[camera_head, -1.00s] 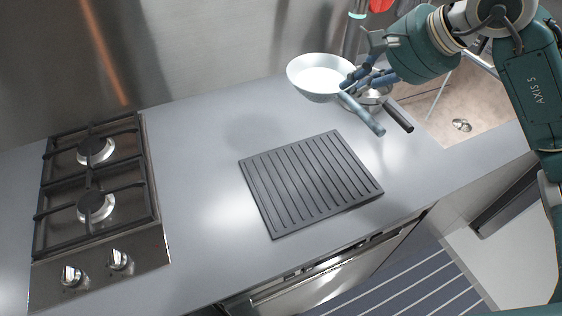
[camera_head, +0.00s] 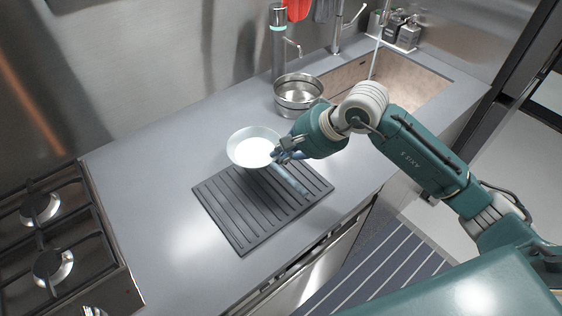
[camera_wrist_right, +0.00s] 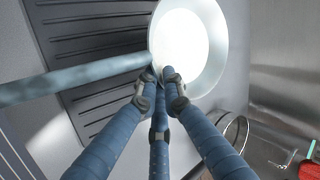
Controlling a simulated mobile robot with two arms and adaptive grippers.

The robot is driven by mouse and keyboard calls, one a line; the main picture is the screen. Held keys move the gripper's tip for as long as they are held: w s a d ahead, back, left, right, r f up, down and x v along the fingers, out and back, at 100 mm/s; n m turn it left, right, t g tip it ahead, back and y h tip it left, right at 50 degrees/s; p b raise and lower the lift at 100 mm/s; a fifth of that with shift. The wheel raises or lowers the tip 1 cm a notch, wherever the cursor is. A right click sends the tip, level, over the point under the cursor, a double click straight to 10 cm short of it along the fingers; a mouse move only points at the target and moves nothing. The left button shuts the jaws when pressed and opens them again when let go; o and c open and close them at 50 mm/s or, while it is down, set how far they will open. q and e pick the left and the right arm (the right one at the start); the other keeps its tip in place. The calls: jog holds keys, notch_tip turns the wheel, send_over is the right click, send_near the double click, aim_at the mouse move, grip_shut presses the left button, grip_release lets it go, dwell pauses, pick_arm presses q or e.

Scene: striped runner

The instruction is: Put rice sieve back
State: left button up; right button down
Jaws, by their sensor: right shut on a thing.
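The rice sieve, a pale round bowl (camera_head: 235,150) with a blue-grey handle (camera_head: 291,179), is in my right gripper (camera_head: 279,156). The gripper is shut on it where the handle meets the bowl. In the head view the sieve overlaps the back edge of the black ribbed mat (camera_head: 237,235); it looks held above the mat. In the right wrist view the bowl (camera_wrist_right: 217,50) is beyond the fingertips (camera_wrist_right: 160,80), and the handle (camera_wrist_right: 75,80) runs left across the mat (camera_wrist_right: 75,22). My left gripper is not in view.
A steel pot (camera_head: 298,98) stands on the counter behind my right gripper. The sink (camera_head: 414,92) lies to the right, with several bottles (camera_head: 397,28) behind it. The gas hob (camera_head: 50,240) is at left. The counter (camera_head: 150,180) between hob and mat is clear.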

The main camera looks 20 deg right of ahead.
notch_tip(320, 180, down, 4)
jog(key=shift+r+p, duration=0.15)
jog(key=shift+p, duration=0.25)
jog(key=c, duration=1.9)
grip_release()
jog(key=shift+f, duration=0.2)
